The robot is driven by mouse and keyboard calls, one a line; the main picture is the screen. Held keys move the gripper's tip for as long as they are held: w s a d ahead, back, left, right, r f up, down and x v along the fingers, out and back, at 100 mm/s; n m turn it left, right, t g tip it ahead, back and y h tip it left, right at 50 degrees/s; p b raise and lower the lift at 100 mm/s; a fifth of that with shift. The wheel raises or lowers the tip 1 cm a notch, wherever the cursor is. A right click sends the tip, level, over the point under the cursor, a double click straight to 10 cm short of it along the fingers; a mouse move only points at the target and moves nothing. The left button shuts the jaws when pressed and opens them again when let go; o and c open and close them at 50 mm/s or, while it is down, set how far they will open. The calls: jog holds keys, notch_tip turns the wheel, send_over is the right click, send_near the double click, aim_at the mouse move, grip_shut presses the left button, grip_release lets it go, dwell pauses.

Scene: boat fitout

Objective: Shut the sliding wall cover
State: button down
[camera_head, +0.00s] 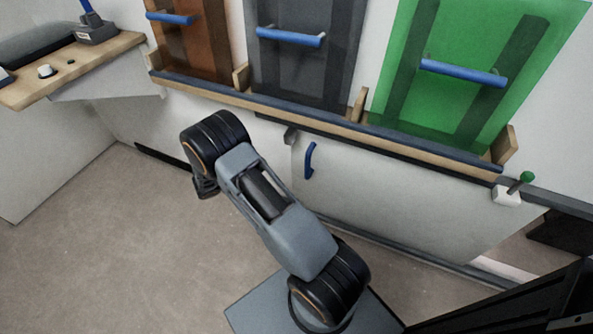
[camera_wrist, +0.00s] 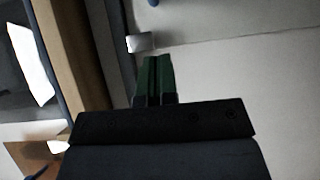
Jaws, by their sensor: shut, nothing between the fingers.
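The sliding wall cover (camera_head: 400,190) is a pale flat panel low on the wall, under the long shelf. An upright blue handle (camera_head: 309,160) is near its left edge. A small blue piece at the top edge of the wrist view (camera_wrist: 153,2) may be this handle. My gripper (camera_wrist: 154,62) has green fingers pressed together and empty, pointing along the wall. In the head view my arm is left of the handle, and its fingertips are not clear there. A gap shows between my gripper and the handle.
A small grey block (camera_head: 291,135) sits at the cover's upper left; it also shows in the wrist view (camera_wrist: 140,42). The shelf (camera_head: 330,118) above holds brown, grey and green panels. A green-knobbed white block (camera_head: 507,195) is at right, a wooden counter (camera_head: 95,65) at left.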

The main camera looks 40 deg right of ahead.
jog(key=s+d+f+b, duration=0.1)
jog(key=d, duration=0.5)
jog(key=s+d+f+h+b, duration=0.1)
jog(key=s+d+b, duration=0.1)
jog(key=d, duration=0.4)
jog(key=shift+s+d+f+t, duration=0.15)
jog(key=shift+f+t, duration=0.15)
jog(key=shift+f, duration=0.1)
